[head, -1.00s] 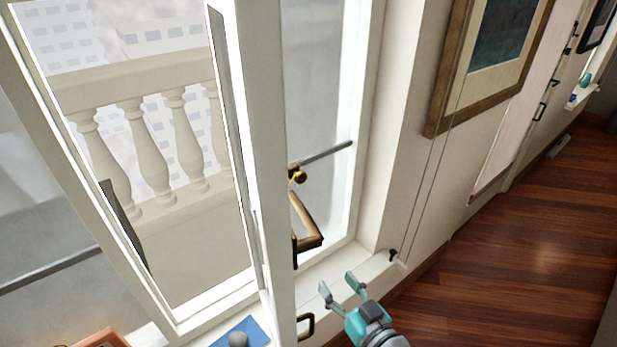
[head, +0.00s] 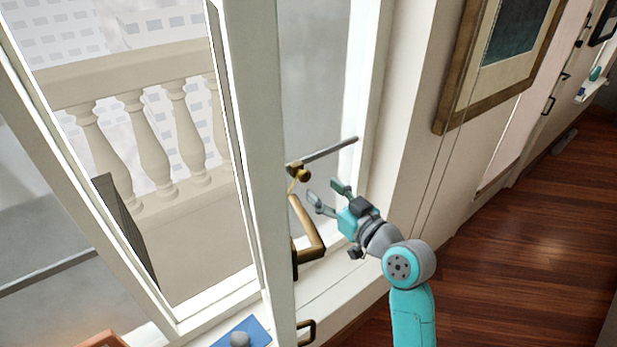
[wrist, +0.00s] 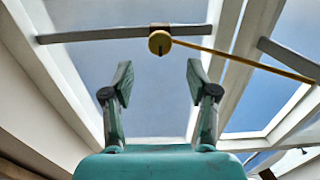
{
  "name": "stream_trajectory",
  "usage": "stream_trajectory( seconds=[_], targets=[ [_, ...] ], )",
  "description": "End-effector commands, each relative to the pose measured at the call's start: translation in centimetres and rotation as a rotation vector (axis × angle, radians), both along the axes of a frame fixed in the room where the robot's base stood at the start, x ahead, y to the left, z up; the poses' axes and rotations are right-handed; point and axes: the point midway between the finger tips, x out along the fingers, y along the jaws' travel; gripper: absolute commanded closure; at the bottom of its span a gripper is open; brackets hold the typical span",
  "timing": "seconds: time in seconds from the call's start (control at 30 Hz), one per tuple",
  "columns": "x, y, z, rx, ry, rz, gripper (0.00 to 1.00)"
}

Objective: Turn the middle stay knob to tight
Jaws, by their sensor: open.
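The brass stay knob (head: 304,175) sits on a grey stay bar (head: 328,150) beside the white window frame. In the wrist view the round knob (wrist: 160,43) shows on the bar (wrist: 85,36), ahead of my fingers and near the middle between them. My gripper (head: 327,193) is open and empty, just below and right of the knob in the head view. Its two fingers (wrist: 153,85) are spread and apart from the knob. A yellowish rod or cord (wrist: 250,62) runs right from the knob. I cannot tell the knob's turn setting.
A brass window handle (head: 307,230) stands just below the knob, close to my gripper. The white sash post (head: 258,150) is to the left. A blue item (head: 243,333) lies at the bottom. A framed picture (head: 500,60) hangs on the right wall.

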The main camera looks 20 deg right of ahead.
Motion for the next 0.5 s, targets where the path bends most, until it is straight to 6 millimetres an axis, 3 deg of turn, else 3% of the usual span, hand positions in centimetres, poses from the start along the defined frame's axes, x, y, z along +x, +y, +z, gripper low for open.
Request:
stream_trajectory(
  seconds=[0.2,0.5],
  targets=[
    [3.7,1.2,0.0,-0.001,0.000,0.001,0.41],
    [6.2,2.0,0.0,0.000,0.000,-0.001,0.41]
  ],
)
